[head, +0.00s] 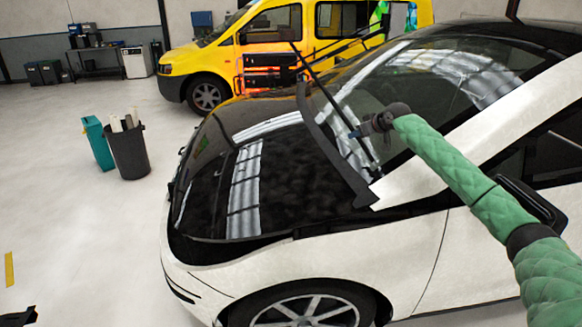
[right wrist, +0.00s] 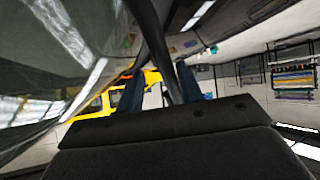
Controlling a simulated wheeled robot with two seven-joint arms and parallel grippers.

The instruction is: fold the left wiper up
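A long thin black wiper (head: 325,88) runs from the base of the windshield (head: 400,75) up and left, its tip appearing over the yellow van behind. I cannot tell how far it stands off the glass. My right gripper (head: 354,133) is at the lower part of this wiper. In the right wrist view, the black wiper arm (right wrist: 153,42) passes between the two fingers of my right gripper (right wrist: 160,85). A gap shows between it and the left finger, so the fingers look open around it. A dark piece at the lower left corner may be my left gripper (head: 18,317).
The white car's glossy black hood (head: 270,180) lies left of the wiper. A yellow van (head: 270,45) stands behind. A black bin (head: 128,150) and a teal bin (head: 97,142) stand on the open floor at left. The side mirror (head: 530,203) is close under my right arm.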

